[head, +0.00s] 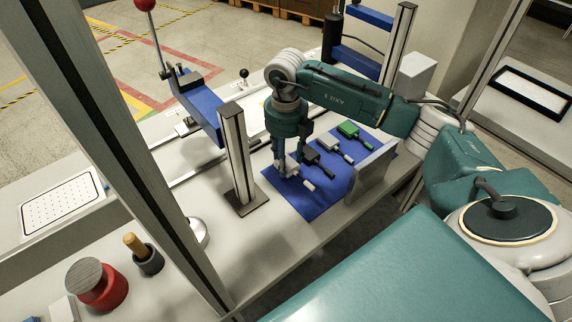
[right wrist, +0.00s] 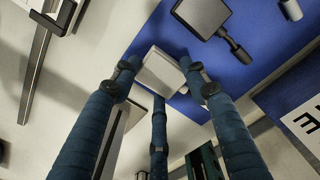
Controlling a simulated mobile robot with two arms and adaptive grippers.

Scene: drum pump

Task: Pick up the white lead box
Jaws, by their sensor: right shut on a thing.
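The white lead box (right wrist: 162,72) shows in the right wrist view between my right gripper's fingers (right wrist: 158,80), at the edge of the blue mat (right wrist: 270,50). In the head view the white lead box (head: 283,170) is partly hidden by the fingers, at the near left of the blue mat (head: 318,204). My right gripper (head: 288,165) points down and is shut on this box. The box looks at or very near mat level; I cannot tell whether it is lifted. My left gripper is not in view.
A black lead box (head: 311,155) lies just right of the gripper, and a green lead box (head: 348,129) lies farther back on the mat. A grey upright plate (head: 375,172) stands at the mat's right. A metal post (head: 238,155) stands close on the left.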

